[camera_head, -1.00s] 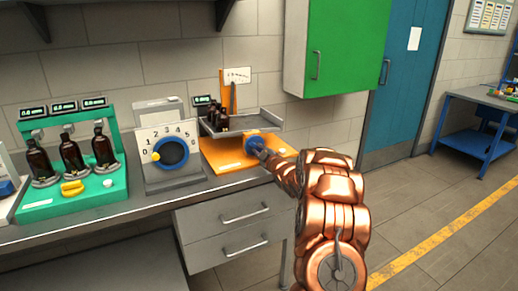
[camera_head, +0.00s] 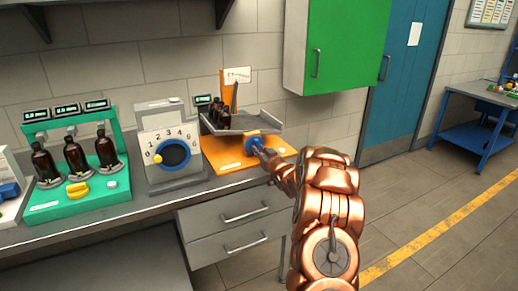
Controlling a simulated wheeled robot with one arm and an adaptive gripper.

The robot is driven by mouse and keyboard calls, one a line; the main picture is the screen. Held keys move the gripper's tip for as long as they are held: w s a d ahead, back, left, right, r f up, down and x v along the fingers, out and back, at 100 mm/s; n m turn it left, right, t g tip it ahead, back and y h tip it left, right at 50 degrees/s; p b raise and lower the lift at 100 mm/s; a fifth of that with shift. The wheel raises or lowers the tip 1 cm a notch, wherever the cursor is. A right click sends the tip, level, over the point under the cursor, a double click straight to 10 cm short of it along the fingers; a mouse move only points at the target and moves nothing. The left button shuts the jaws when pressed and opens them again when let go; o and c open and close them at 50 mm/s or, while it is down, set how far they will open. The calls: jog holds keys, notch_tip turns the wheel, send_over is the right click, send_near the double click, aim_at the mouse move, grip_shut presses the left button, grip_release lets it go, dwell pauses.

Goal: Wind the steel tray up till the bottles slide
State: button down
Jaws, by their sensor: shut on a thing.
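The steel tray (camera_head: 262,121) stands on an orange base (camera_head: 226,160) on the bench, with its right end raised a little. Several amber bottles (camera_head: 217,113) stand close together at the tray's left end. A blue crank knob (camera_head: 253,140) is at the front of the tray stand. My gripper (camera_head: 260,149) reaches in from the right and is shut on the knob. The fingertips are small and partly hidden by my copper arm. A small display (camera_head: 203,99) and a white marked card (camera_head: 237,75) stand behind the tray.
A grey dial box (camera_head: 168,150) with a blue dial stands left of the tray. Further left, a green rack (camera_head: 75,198) holds 3 bottles. A green wall cabinet (camera_head: 345,45) hangs above right. Free floor lies to the right.

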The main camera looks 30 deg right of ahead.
jog(key=shift+f+m, duration=0.15)
jog(key=shift+m, duration=0.35)
jog(key=c, duration=1.1)
grip_release()
jog(key=shift+s, duration=0.1)
jog(key=shift+s+r, duration=0.2)
jog(key=shift+s, duration=0.35)
jog(key=s, duration=0.7)
jog(key=s+a, duration=0.1)
jog(key=s, duration=0.2)
jog(key=shift+s+f, duration=0.1)
jog(key=shift+s, duration=0.25)
jog(key=shift+a, duration=0.1)
